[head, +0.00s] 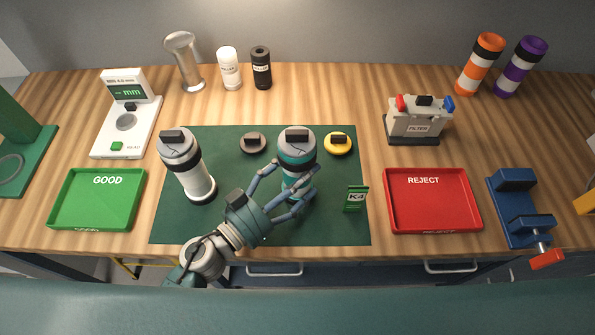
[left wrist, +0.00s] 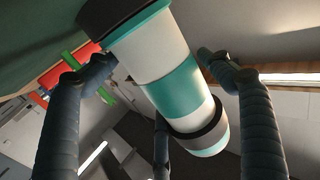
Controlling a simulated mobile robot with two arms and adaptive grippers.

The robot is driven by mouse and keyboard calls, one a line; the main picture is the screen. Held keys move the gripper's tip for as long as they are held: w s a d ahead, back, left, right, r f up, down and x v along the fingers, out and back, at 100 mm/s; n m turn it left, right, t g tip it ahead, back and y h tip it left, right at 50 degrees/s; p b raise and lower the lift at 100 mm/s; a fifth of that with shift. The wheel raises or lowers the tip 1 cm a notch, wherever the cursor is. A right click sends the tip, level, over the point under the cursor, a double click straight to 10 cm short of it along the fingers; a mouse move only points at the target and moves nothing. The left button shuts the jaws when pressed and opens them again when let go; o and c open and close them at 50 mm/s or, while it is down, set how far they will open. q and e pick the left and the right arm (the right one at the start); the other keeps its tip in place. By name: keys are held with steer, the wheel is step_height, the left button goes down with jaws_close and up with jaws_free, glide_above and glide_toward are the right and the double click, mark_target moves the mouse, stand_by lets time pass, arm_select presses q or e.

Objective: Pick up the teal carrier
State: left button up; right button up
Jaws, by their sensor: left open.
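The teal carrier (head: 297,158), a white tube with teal bands and a grey cap, stands upright on the dark green mat (head: 225,228). My left gripper (head: 294,178) is open, with its fingers on either side of the carrier's body. In the left wrist view the teal carrier (left wrist: 180,85) runs between the spread fingers of my left gripper (left wrist: 156,65). Gaps show there between fingers and tube, though contact is hard to judge. The fingers hide part of the carrier's lower body in the head view. My right gripper is not in view.
A white carrier (head: 187,170) stands left on the mat. A green GOOD tray (head: 98,198) and red REJECT tray (head: 432,200) flank the mat.

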arm_select(q)
steer(key=c, duration=1.1)
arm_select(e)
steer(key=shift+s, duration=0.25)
